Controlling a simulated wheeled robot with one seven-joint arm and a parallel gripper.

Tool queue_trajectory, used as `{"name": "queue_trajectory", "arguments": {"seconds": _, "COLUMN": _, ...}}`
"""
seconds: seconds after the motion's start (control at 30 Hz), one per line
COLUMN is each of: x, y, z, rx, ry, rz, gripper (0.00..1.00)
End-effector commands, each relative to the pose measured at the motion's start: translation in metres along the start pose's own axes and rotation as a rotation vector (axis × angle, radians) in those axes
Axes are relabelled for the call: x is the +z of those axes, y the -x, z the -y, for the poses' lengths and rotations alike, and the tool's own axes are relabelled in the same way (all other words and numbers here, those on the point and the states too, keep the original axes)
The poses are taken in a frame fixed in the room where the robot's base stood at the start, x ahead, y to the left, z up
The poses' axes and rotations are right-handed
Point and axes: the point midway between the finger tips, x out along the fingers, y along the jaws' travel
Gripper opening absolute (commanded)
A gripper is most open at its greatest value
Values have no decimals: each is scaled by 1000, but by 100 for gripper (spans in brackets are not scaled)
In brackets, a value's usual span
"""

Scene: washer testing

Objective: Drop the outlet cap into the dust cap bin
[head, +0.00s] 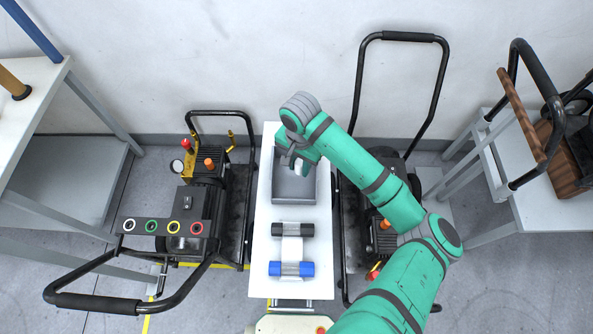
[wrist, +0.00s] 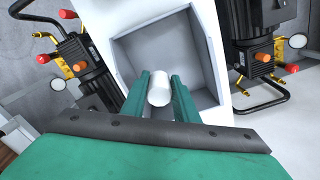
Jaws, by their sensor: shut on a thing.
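My gripper (head: 293,166) is over the upper part of the open grey bin (head: 294,190) on the narrow white table. In the wrist view my gripper (wrist: 160,85) is shut on a small white cylindrical piece, the outlet cap (wrist: 159,92), with a green finger on either side. The cap is over the bin (wrist: 150,55), within its rim. Its height above the bin floor is hard to tell. The part of the bin floor that shows looks empty.
A black cylinder (head: 293,230) and a blue cylinder (head: 291,269) lie on the white table (head: 262,240) below the bin. Pressure-washer machines on black-handled frames stand close on the left (head: 185,215) and right (head: 385,235). A wall is behind.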

Motion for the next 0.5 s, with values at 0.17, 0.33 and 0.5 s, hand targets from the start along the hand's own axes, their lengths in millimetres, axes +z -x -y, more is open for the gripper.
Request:
{"name": "queue_trajectory", "arguments": {"seconds": 0.17, "x": 0, "y": 0, "z": 0, "rx": 0, "ry": 0, "rz": 0, "gripper": 34}}
{"name": "queue_trajectory", "arguments": {"seconds": 0.33, "x": 0, "y": 0, "z": 0, "rx": 0, "ry": 0, "rz": 0, "gripper": 49}}
{"name": "queue_trajectory", "arguments": {"seconds": 0.5, "x": 0, "y": 1, "z": 0, "rx": 0, "ry": 0, "rz": 0, "gripper": 49}}
